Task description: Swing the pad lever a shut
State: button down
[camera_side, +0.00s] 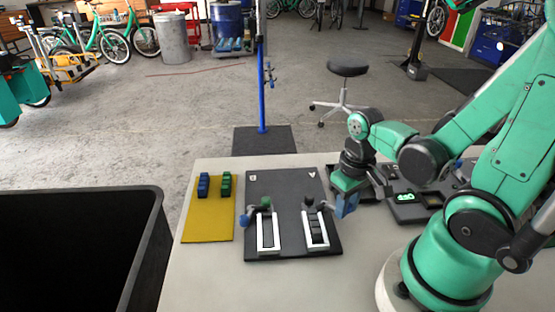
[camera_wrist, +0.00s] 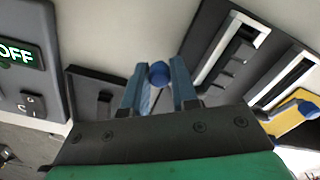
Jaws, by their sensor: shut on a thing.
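A dark board (camera_side: 283,176) on the table carries two white-framed stations side by side. The left station (camera_side: 267,234) has a lever with a blue knob (camera_side: 244,221) out to its left. The right station (camera_side: 317,230) has a dark lever at its upper end, reaching right towards my gripper (camera_side: 346,206). My gripper is at the board's right edge, fingers pointing down. In the wrist view a round blue knob (camera_wrist: 158,73) sits between the blue fingers of my gripper (camera_wrist: 160,90), which are shut on it. Which lever is a, I cannot read.
A yellow mat (camera_side: 208,222) with blue and green blocks lies left of the board. A large black bin (camera_side: 150,215) stands at the left. A dark tray (camera_wrist: 88,95) and a panel reading OFF (camera_wrist: 30,75) lie beside my gripper. The table front is clear.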

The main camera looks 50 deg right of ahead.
jog(key=shift+a, duration=0.8)
jog(key=shift+w+a, duration=0.25)
jog(key=shift+a, duration=0.25)
jog(key=c, duration=0.8)
grip_release()
notch_tip(320, 180, up, 8)
jog(key=shift+f, duration=0.25)
